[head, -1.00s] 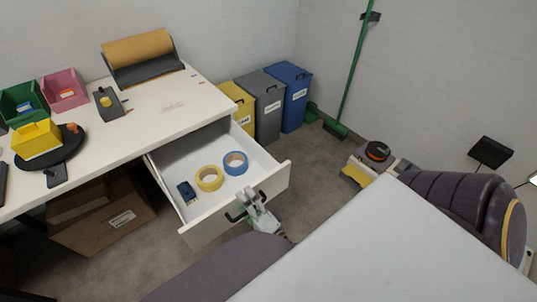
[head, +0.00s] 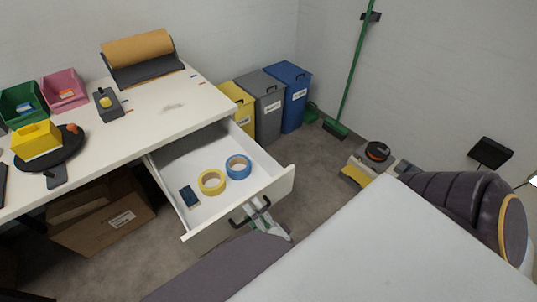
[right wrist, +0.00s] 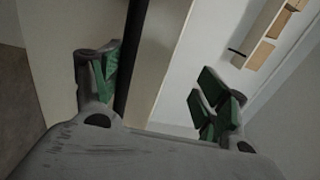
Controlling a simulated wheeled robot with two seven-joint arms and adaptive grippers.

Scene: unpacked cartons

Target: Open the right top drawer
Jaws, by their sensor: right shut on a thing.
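The right top drawer (head: 283,187) is pulled well out from under the white desk, and its inside shows. A yellow tape roll (head: 212,182), a blue tape roll (head: 238,167) and a small dark blue item (head: 190,196) lie in it. Its dark bar handle (head: 236,222) is on the front panel. My right gripper (head: 260,211) is at the handle, shut on it. In the right wrist view the dark handle bar (right wrist: 131,60) passes between the green-padded fingers of the gripper (right wrist: 158,88), close to the left finger. My left gripper is out of view.
The white desk (head: 150,118) carries bins, a paper roll and a dark round stand. A cardboard box (head: 115,222) sits beneath it. Yellow, grey and blue bins (head: 294,95) stand by the wall. A large pale surface (head: 385,250) fills the lower right.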

